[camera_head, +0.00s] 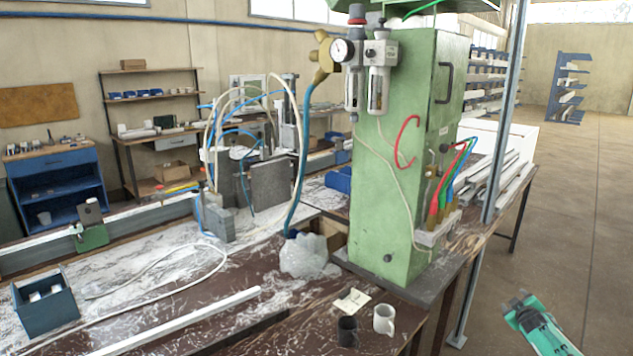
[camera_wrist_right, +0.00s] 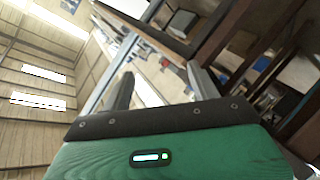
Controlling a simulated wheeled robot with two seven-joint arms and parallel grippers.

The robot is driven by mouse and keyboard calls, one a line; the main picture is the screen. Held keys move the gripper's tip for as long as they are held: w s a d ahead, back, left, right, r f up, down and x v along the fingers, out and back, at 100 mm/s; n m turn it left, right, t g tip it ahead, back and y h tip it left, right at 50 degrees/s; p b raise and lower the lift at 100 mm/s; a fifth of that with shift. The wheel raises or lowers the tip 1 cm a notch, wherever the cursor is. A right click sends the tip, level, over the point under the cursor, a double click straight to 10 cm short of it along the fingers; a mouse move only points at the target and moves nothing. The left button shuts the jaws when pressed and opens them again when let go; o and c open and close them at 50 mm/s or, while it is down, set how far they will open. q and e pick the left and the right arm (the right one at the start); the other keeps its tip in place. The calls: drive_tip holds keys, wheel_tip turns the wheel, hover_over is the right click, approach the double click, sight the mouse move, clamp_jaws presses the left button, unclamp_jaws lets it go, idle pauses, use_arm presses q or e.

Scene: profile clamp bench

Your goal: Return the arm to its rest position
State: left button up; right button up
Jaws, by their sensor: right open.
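My right gripper (camera_head: 520,300) shows at the lower right of the head view, off the right side of the bench and over the open floor. Its body is teal-green with dark fingers. In the right wrist view its two fingers (camera_wrist_right: 158,90) stand apart with nothing between them, so it is open and empty. It touches nothing that I can see. My left gripper is not in view.
The green cabinet (camera_head: 395,180) stands on the workbench (camera_head: 270,330), left of my right gripper. A grey post (camera_head: 492,150) rises by the bench edge. Floor (camera_head: 590,220) on the right is clear.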

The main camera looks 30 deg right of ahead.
drive_tip(key=s+a+f+n+g+y, duration=0.1)
drive_tip(key=s+a+f+n+g, duration=0.2)
drive_tip(key=s+f, duration=0.9)
drive_tip(key=s+a+f+n+g+y, duration=0.1)
drive_tip(key=s+f+n+g, duration=0.45)
drive_tip(key=s, duration=0.95)
drive_tip(key=s+a+f+m+y, duration=0.2)
drive_tip(key=s+a+f, duration=0.2)
drive_tip(key=a+f, duration=0.95)
drive_tip(key=s+a+f+m+y, duration=0.2)
drive_tip(key=s+a+f+m, duration=0.15)
drive_tip(key=a+f, duration=1.05)
drive_tip(key=s+a+f+y, duration=0.1)
drive_tip(key=a+f+y, duration=0.1)
drive_tip(key=a, duration=1.8)
drive_tip(key=s+a+f+m+y, duration=0.1)
drive_tip(key=s+a+f+y, duration=0.1)
drive_tip(key=a, duration=1.8)
drive_tip(key=shift+a+f+y, duration=0.2)
drive_tip(key=shift+f+y, duration=0.1)
drive_tip(key=shift+f, duration=0.55)
drive_tip(key=shift+d, duration=0.1)
